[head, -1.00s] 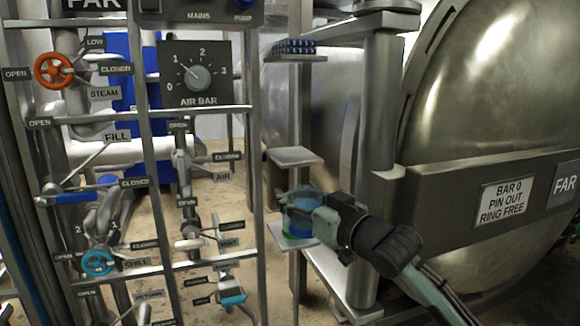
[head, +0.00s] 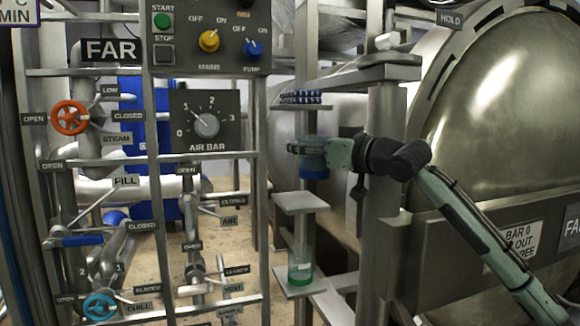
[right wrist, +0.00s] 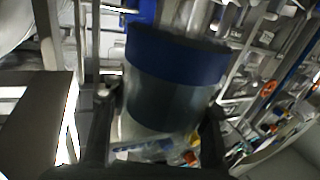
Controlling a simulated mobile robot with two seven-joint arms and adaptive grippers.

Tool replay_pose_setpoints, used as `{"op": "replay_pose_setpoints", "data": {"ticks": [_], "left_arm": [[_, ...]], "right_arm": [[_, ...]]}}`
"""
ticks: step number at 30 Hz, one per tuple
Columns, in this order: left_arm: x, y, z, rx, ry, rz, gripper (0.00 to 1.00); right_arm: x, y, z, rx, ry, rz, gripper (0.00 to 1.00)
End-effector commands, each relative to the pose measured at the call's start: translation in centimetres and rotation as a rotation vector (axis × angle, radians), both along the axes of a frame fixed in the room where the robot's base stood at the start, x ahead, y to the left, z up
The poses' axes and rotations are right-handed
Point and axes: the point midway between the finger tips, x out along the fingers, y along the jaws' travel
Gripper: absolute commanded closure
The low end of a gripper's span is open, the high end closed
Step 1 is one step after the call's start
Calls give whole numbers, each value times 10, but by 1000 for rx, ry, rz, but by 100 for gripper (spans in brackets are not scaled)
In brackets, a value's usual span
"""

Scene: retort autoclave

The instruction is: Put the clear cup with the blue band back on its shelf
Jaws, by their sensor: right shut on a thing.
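The clear cup with the blue band (head: 313,173) is in my right gripper (head: 308,150), held in the air above the small middle shelf (head: 300,203). In the right wrist view the cup (right wrist: 175,60) fills the middle, its dark blue band towards the top of the picture, with my fingers (right wrist: 162,125) on both sides. A clear cup with green in it (head: 300,268) stands on the lower small shelf (head: 297,289). The middle shelf looks empty. My left gripper is out of view.
A steel post (head: 378,200) and the big round door (head: 510,110) are to the right. The valve rack (head: 153,200) stands left.

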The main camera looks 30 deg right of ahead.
Motion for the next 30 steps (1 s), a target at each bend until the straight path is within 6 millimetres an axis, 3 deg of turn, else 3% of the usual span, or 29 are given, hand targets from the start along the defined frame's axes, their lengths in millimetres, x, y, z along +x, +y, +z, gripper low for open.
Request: {"op": "replay_pose_setpoints", "data": {"ticks": [3, 12, 15, 24, 30], "left_arm": [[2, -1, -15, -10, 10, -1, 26], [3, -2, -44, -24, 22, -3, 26], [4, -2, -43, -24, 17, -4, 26], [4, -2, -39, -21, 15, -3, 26], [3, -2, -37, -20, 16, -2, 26]], "right_arm": [[28, -7, 5, 6, -4, 0, 100], [77, -18, 4, 3, -4, 0, 100], [75, -18, -16, 0, 1, 1, 100], [75, -18, -37, 0, -1, 0, 100], [75, -18, -66, 1, 0, 0, 100]]}}
